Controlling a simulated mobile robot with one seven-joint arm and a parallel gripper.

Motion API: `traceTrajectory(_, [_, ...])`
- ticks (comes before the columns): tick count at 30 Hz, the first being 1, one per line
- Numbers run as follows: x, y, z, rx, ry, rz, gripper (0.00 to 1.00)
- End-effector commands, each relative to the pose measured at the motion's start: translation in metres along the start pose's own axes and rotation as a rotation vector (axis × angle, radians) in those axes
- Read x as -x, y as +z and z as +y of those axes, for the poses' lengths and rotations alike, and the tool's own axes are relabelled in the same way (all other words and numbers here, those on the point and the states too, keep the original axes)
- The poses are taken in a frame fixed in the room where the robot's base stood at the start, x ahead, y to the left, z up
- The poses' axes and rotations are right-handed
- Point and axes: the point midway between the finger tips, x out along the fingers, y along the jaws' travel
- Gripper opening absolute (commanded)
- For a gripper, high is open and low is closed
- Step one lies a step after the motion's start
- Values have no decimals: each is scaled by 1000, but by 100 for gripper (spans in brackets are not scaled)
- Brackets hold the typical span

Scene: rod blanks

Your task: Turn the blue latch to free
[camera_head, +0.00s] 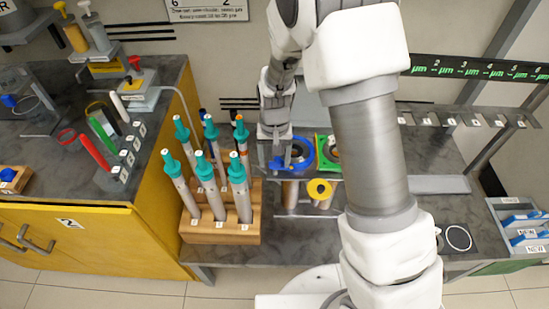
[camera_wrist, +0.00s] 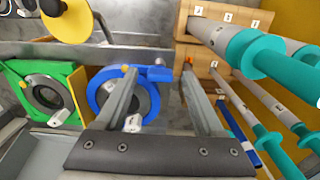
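The blue latch (camera_head: 301,152) is a blue ring around a dark round opening, with a blue lever on one side. In the wrist view the blue latch (camera_wrist: 97,88) is partly hidden by a finger, and its lever (camera_wrist: 158,74) points right. My gripper (camera_wrist: 159,68) is open, and its fingers are well apart. The lever shows between the fingertips; I cannot tell whether either finger touches it. In the head view my gripper (camera_head: 276,164) points down at the latch's left side, by the lever.
A green square frame with a dark ring (camera_wrist: 45,95) sits next to the latch. A yellow disc (camera_head: 319,190) is in front. A wooden rack (camera_head: 222,238) of several teal-topped rods stands close on the left. A yellow cabinet (camera_head: 160,215) is further left.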

Motion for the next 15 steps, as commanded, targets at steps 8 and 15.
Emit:
traceTrajectory(8, [9,0,0,1,0,1,70])
traceTrajectory(15, [60,-1,0,1,-2,5,70])
